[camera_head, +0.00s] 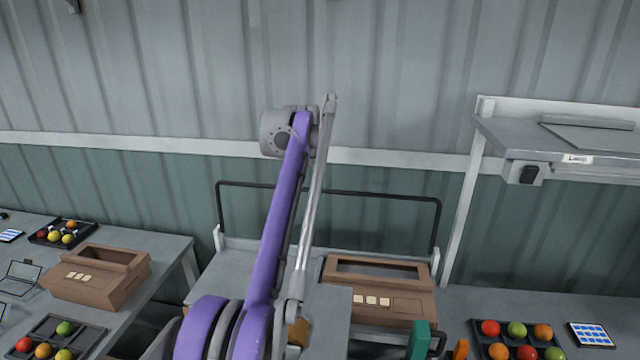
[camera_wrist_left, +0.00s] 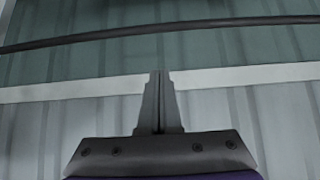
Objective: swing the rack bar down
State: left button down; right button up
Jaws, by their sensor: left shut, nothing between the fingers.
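The rack bar (camera_head: 380,195) is a thin black U-shaped bar. It stands upright in front of the wall, its two legs rising from the back of a grey stand (camera_head: 230,276). Part of its top run is hidden behind my purple left arm. In the left wrist view the bar (camera_wrist_left: 240,22) crosses the top of the picture. My left gripper (camera_wrist_left: 158,76) is shut and empty, its fingertips pointing toward the bar with a visible gap in the picture. The gripper itself cannot be made out in the head view. My right gripper is not in view.
A brown box (camera_head: 400,305) sits on the stand behind the arm. Another brown box (camera_head: 80,290) and fruit trays (camera_head: 62,240) are on the left table. A fruit tray (camera_head: 485,345) and tablet (camera_head: 590,335) lie right. A grey overhead unit (camera_head: 520,150) juts out at right.

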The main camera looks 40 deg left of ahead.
pick_arm(q)
jog(key=shift+d, duration=0.1)
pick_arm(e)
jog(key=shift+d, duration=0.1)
pick_arm(q)
jog(key=w+f, duration=0.1)
jog(key=f, duration=0.1)
jog(key=w+a+f, duration=0.1)
jog(key=f, duration=0.2)
jog(key=w+f+b, duration=0.1)
jog(key=f, duration=0.1)
jog(key=shift+a+f, duration=0.2)
jog(key=shift+a, duration=0.2)
jog(key=shift+s+d, duration=0.1)
jog(key=shift+s, duration=0.1)
jog(key=shift+f, duration=0.1)
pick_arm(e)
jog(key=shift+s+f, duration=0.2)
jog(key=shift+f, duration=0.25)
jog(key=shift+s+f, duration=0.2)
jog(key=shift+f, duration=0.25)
pick_arm(q)
jog(key=shift+s+d, duration=0.1)
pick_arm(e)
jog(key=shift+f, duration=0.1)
